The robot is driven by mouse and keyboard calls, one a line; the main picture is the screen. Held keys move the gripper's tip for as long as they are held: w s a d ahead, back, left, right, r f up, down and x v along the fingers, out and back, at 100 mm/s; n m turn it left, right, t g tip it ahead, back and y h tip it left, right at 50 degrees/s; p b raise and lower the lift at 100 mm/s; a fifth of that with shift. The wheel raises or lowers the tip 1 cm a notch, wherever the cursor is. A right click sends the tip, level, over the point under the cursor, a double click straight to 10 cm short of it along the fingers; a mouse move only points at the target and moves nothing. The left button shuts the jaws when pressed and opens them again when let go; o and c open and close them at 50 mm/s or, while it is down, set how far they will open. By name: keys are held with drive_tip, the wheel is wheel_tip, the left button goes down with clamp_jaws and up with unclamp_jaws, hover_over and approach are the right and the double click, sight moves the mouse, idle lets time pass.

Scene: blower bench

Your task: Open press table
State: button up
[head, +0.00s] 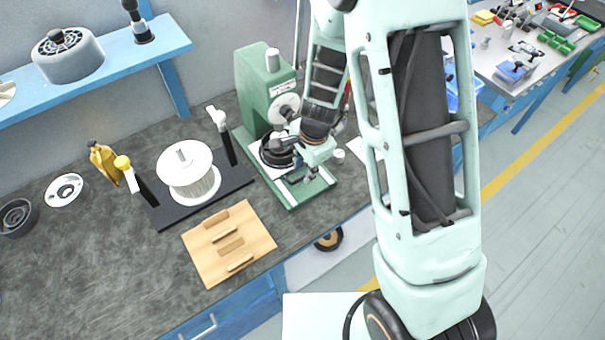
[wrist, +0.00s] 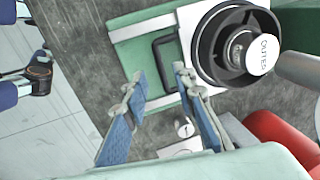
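The green press (head: 262,85) stands on the bench, its green base (head: 318,190) reaching toward the bench's front edge. On the base is the white press table (wrist: 187,24), which carries a black round part (wrist: 210,45) with a lettered white disc beside its centre. A black loop handle (wrist: 159,55) projects from the table over the green base. My gripper (wrist: 160,76) is open, its two blue-padded fingers apart with the handle in line between their tips. Whether either finger touches the handle cannot be told. In the head view my gripper (head: 303,178) is over the press base, and my arm hides part of the press.
Left of the press are a black stand with a white spool (head: 186,168) and a wooden board (head: 211,269) with raised strips. A red object (wrist: 280,140) and a grey cylinder (wrist: 298,70) lie close right of my gripper. A blue shelf (head: 120,52) hangs at upper left.

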sight(302, 179)
drive_tip(key=shift+w+a+f, duration=0.1)
drive_tip(key=shift+w+f, duration=0.1)
drive_tip(key=shift+f, duration=0.65)
drive_tip(key=shift+w+a+f, duration=0.1)
drive_tip(key=shift+w+f, duration=0.05)
drive_tip(key=shift+f, duration=0.65)
drive_tip(key=shift+c, duration=0.4)
clamp_jaws()
drive_tip(key=shift+s, duration=0.15)
